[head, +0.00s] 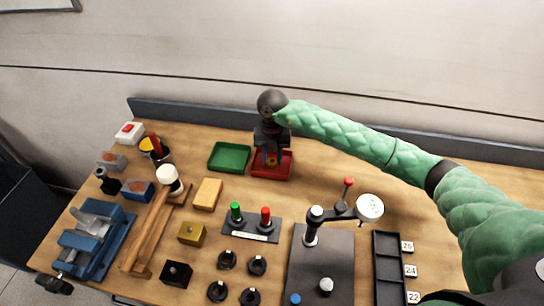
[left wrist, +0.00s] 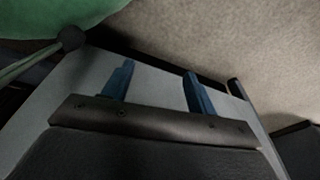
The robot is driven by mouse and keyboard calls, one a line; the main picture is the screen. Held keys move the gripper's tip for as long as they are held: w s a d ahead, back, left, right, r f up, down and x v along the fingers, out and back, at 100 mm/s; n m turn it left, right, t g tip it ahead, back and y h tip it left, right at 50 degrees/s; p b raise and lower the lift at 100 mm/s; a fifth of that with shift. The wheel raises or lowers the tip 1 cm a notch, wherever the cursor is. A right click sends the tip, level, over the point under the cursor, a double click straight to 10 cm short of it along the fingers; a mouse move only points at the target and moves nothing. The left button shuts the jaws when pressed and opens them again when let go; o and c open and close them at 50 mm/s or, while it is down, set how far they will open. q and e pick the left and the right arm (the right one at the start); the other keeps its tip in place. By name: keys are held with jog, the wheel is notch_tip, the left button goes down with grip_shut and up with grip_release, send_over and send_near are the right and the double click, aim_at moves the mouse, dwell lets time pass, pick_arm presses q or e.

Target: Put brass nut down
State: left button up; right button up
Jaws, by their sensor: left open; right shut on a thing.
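My right gripper (head: 271,158) points down over the red tray (head: 287,170) at the back of the bench. It is shut on the brass nut (head: 272,158), of which only a small orange-brown patch shows between the fingers. I cannot tell whether the nut touches the tray floor. My left gripper (left wrist: 158,72) shows in the left wrist view with its two blue fingers apart and nothing between them. The left gripper is not in the head view.
A green tray (head: 229,157) stands just left of the red one. A mallet (head: 152,226), a blue vise (head: 92,240), a yellow block (head: 207,194), a button panel (head: 252,229), a lever press (head: 326,260) and several black rings (head: 227,260) crowd the bench. A low wall (head: 190,112) edges the back.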

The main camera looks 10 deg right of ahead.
jog(key=shift+f, duration=0.2)
jog(key=shift+f+b, duration=0.15)
jog(key=shift+b, duration=0.2)
jog(key=o, duration=1)
pick_arm(q)
jog(key=shift+w+d+r, duration=0.55)
jog(key=shift+d+r, duration=0.05)
jog(key=shift+r, duration=0.15)
pick_arm(e)
jog(key=shift+o, duration=0.2)
pick_arm(q)
jog(key=shift+r, duration=0.1)
